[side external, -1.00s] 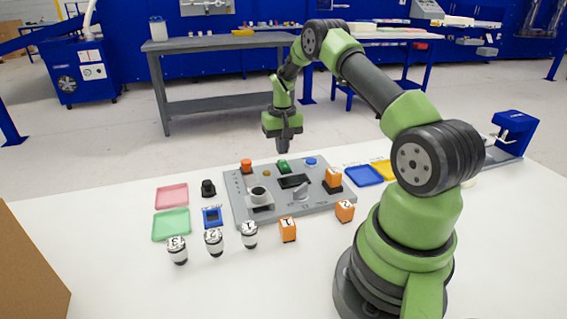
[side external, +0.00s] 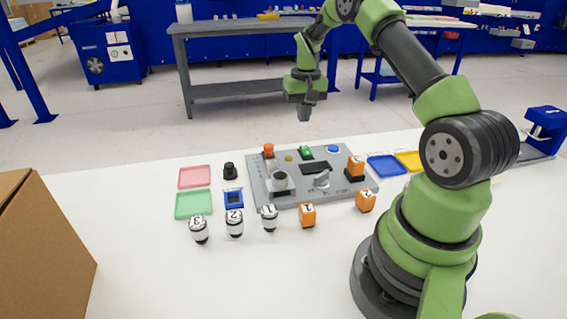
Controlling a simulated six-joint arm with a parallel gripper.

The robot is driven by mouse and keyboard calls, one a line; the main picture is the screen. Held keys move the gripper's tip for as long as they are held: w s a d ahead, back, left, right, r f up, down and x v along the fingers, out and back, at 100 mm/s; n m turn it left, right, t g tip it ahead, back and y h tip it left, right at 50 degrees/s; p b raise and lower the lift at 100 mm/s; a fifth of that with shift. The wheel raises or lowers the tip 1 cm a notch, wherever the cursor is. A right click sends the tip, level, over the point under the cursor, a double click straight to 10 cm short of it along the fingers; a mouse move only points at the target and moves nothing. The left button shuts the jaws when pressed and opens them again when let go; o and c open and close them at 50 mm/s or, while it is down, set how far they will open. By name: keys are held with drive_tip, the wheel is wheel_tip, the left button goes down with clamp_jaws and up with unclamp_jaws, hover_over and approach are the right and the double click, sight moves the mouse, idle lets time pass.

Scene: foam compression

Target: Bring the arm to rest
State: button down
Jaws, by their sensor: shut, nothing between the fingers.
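My gripper (side external: 304,116) hangs from my raised green and dark arm, pointing down, shut and empty. It is in the air above and beyond the back edge of the grey control panel (side external: 325,198), touching nothing. The panel carries an orange button (side external: 268,149), a green button (side external: 305,152), a blue button (side external: 333,148), a dark display and a grey knob. An orange block (side external: 355,165) stands at its right side.
Several white numbered cylinders (side external: 235,226) and orange numbered blocks (side external: 307,218) stand in front. A pink tray (side external: 194,177) and a green tray (side external: 193,204) lie left; a blue tray (side external: 386,167) and yellow tray (side external: 409,160) lie right. A cardboard box (side external: 48,245) is front left.

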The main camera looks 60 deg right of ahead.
drive_tip(key=s+a+r+n+t, duration=0.1)
drive_tip(key=s+a+r+t, duration=0.1)
drive_tip(key=a+r, duration=0.65)
drive_tip(key=s+a+r+n+t, duration=0.1)
drive_tip(key=s+a+r+t, duration=0.1)
drive_tip(key=a+r, duration=0.65)
drive_tip(key=s+a+r+n+t+y, duration=0.2)
drive_tip(key=s+a+t, duration=0.1)
drive_tip(key=s+a, duration=0.7)
drive_tip(key=s, duration=0.4)
drive_tip(key=shift+s+a+r+n, duration=0.2)
drive_tip(key=shift+r+n, duration=0.1)
drive_tip(key=shift+n, duration=0.1)
